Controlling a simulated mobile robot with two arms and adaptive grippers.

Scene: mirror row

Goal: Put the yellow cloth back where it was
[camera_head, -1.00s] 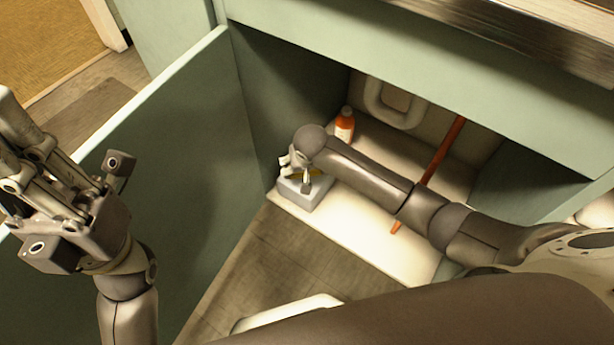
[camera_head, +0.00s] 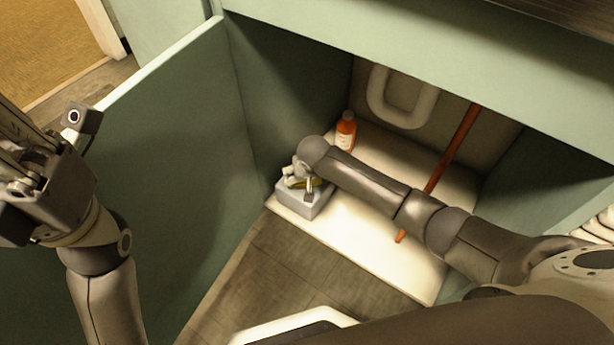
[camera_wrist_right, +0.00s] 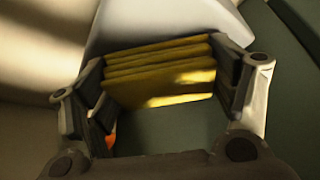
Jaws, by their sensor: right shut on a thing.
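The yellow cloth (camera_wrist_right: 160,72) is a folded stack between the two fingers of my right gripper (camera_wrist_right: 165,95) in the right wrist view. That gripper is shut on it. In the head view my right gripper (camera_head: 304,181) is inside the open cabinet, at a small grey box (camera_head: 298,204). A bit of yellow shows there at the box's top; I cannot tell whether the cloth rests in it. My left gripper (camera_head: 22,165) is at the left edge, partly cut off, away from the cloth; its fingers are unclear.
An orange bottle (camera_head: 346,132) stands behind the box. A red-brown rod (camera_head: 452,150) leans inside to the right, and a pale pipe (camera_head: 400,122) is at the back. The open green door (camera_head: 170,170) is on the left. The white cabinet floor (camera_head: 350,240) has free room in front.

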